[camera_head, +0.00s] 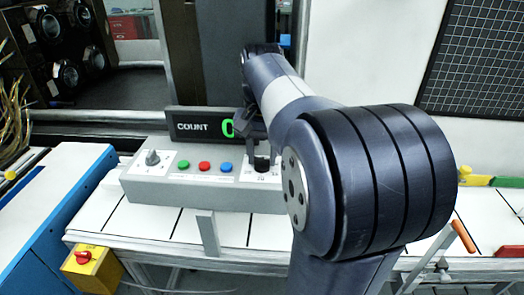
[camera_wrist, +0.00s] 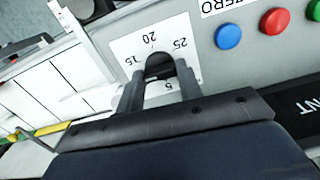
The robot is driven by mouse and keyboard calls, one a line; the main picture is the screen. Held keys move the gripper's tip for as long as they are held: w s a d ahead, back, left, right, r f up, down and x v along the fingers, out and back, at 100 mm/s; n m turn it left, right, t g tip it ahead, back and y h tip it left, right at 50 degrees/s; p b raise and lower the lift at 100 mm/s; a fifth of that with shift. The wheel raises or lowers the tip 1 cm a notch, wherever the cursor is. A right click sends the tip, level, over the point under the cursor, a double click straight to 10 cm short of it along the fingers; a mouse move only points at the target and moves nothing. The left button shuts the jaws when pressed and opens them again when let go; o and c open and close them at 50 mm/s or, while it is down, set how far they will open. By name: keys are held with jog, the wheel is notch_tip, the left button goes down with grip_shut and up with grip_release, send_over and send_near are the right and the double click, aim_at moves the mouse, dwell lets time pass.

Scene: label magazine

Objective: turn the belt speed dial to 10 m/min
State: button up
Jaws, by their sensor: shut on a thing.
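The belt speed dial (camera_wrist: 159,64) is a black knob on a white scale plate (camera_wrist: 125,46) in the wrist view. The numbers 5, 15, 20 and 25 show around it; the rest of the scale is hidden by my gripper. My gripper (camera_wrist: 160,78) has one finger on each side of the knob and is shut on it. I cannot make out a pointer mark, so the setting is unclear. In the head view the dial (camera_head: 261,164) shows at the right of the grey control box (camera_head: 210,192), partly behind my arm.
Blue (camera_wrist: 228,36), red (camera_wrist: 274,21) and green buttons sit beside the dial on the same panel. A grey knob (camera_head: 152,158) is at the box's left end. A COUNT display (camera_head: 190,126) stands behind. A red knob on a yellow box (camera_head: 92,268) is at the front left.

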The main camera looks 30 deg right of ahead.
aim_at(262, 158)
jog(key=n+p, duration=0.2)
jog(key=n, duration=0.1)
jog(key=shift+r+n, duration=0.15)
jog(key=shift+n, duration=0.15)
jog(key=shift+n+p, duration=0.8)
jog(key=shift+n, duration=0.6)
jog(key=o, duration=1)
notch_tip(262, 158, up, 10)
jog(key=shift+r, duration=0.25)
